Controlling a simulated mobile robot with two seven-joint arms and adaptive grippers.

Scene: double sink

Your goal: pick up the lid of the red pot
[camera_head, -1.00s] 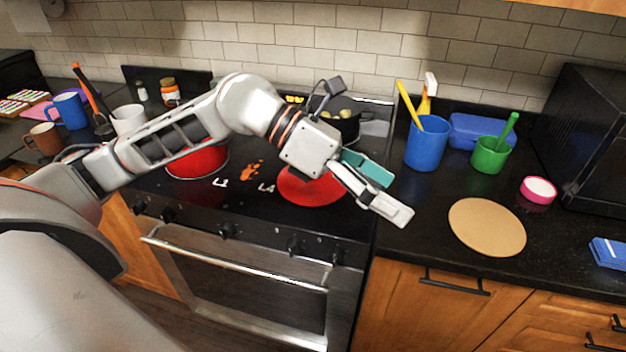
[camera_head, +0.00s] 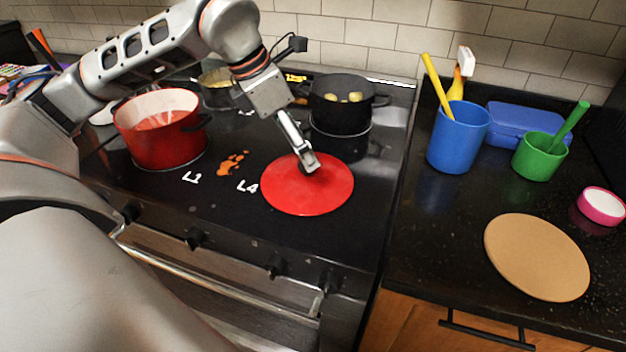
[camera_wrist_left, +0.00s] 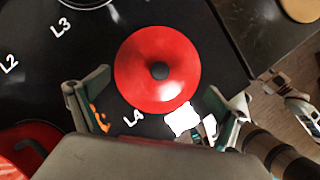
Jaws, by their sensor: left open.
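The red lid (camera_head: 285,197) lies flat on the stove top near the L4 label. In the left wrist view the lid (camera_wrist_left: 150,91) shows whole, with a dark round knob (camera_wrist_left: 160,70) at its centre. The red pot (camera_head: 165,143) stands uncovered to the left of the lid; part of it shows at the lower left of the wrist view (camera_wrist_left: 32,140). My left gripper (camera_head: 309,166) is over the lid around the knob area in the head view. In the wrist view its fingers (camera_wrist_left: 160,104) are wide apart with nothing between them. Parts of my right arm seem to show at the wrist view's lower right.
A black pot (camera_head: 341,117) with yellowish pieces stands behind the lid. An orange stain (camera_head: 232,163) lies left of the lid. Stove surface in front of the lid is clear.

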